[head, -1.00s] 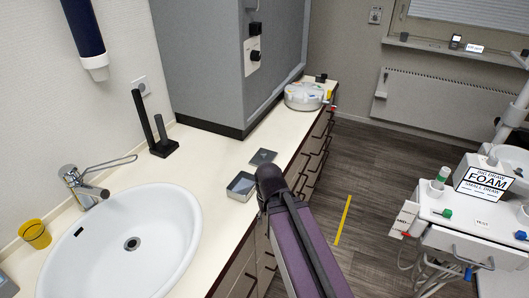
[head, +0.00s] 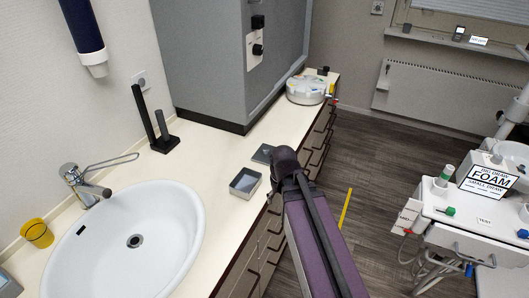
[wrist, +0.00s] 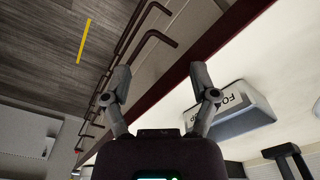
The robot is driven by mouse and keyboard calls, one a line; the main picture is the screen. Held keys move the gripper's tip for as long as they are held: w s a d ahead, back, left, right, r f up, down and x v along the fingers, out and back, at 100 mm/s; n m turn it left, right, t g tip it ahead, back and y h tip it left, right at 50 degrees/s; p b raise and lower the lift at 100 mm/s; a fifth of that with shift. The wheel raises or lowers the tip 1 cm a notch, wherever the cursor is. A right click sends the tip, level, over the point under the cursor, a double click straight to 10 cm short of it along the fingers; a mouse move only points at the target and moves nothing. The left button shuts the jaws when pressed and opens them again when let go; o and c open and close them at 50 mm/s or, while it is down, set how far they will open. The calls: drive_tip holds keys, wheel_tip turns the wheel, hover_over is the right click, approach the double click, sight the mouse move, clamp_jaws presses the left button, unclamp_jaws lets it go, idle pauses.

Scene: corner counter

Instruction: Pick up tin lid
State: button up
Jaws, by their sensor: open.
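The tin lid (head: 263,153) is a flat dark grey square lying on the cream counter in the head view. It is just behind the open tin (head: 244,183), and the end of my arm partly covers its right side. In the wrist view my gripper (wrist: 160,85) has its two fingers spread wide with nothing between them, over the counter's front edge. I cannot make out the lid in the wrist view. In the head view my arm hides the fingers.
A white sink (head: 130,240) is to the left, with a yellow cup (head: 37,233) and a black stand (head: 160,138). A grey cabinet (head: 215,60) stands behind the lid. A round white container (head: 306,90) is farther along. Drawer handles (wrist: 160,38) stick out below the counter edge.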

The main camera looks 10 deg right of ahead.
sight(266, 148)
drive_tip(key=w+r+t+p, duration=0.2)
drive_tip(key=w+r+p, duration=0.3)
drive_tip(key=w, duration=0.5)
drive_tip(key=w+d+r+n+t+p, duration=0.1)
drive_tip(key=w+r+p, duration=0.4)
drive_tip(key=w, duration=0.6)
wheel_tip(266, 148, up, 2)
drive_tip(key=shift+r+n+t+y, duration=0.25)
drive_tip(key=shift+n+t+y, duration=0.05)
drive_tip(key=shift+t, duration=0.2)
drive_tip(key=shift+d+f, duration=0.1)
drive_tip(key=shift+f, duration=0.1)
drive_tip(key=b+x, duration=0.7)
drive_tip(key=x, duration=0.1)
drive_tip(key=shift+f+b, duration=0.15)
drive_tip(key=shift+b, duration=0.25)
drive_tip(key=shift+b+x, duration=2.45)
drive_tip(key=shift+x, duration=0.15)
drive_tip(key=shift+s+d, duration=0.1)
drive_tip(key=shift+d, duration=0.05)
clamp_jaws()
